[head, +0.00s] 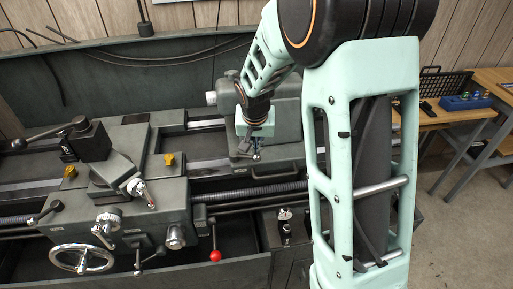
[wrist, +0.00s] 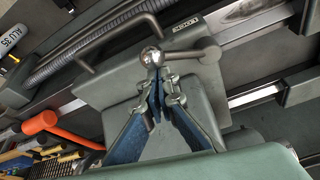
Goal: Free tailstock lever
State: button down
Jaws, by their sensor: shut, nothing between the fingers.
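The tailstock (head: 287,118) is a grey casting on the lathe bed, partly hidden behind my arm. In the wrist view its grey body (wrist: 110,85) fills the middle. A metal lever with a round ball hub (wrist: 152,56) and a bar reaching right (wrist: 195,54) sits against it. My gripper (wrist: 160,82) has its blue fingers together, tips just below the ball hub; I cannot tell whether they touch it. In the head view my gripper (head: 250,152) points down at the front of the tailstock, and the lever there is too small to make out clearly.
The carriage (head: 125,210) with its handwheel (head: 80,259) and red-knobbed lever (head: 215,255) stands left. A curved bar handle (wrist: 110,35) is close beyond the lever. An orange mallet (wrist: 45,125) shows lower left in the wrist view. A workbench (head: 440,115) with a blue tray stands right.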

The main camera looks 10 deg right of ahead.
jog(key=shift+s+a+f, duration=0.1)
jog(key=shift+s, duration=0.05)
jog(key=m+b, duration=0.1)
jog(key=b, duration=0.1)
jog(key=s+a+m+h+b, duration=0.1)
jog(key=b, duration=0.1)
jog(key=shift+s+a+f+m+b, duration=0.1)
jog(key=shift+f+m+b, duration=0.15)
jog(key=shift+m+b, duration=0.15)
jog(key=s+a+m+g+h+b, duration=0.2)
jog(key=a+m+b, duration=0.2)
jog(key=m, duration=0.5)
jog(key=shift+s+a+r+m+g, duration=0.2)
jog(key=shift+a+r+m+g, duration=0.15)
jog(key=shift+a, duration=0.9)
jog(key=shift+w, duration=0.1)
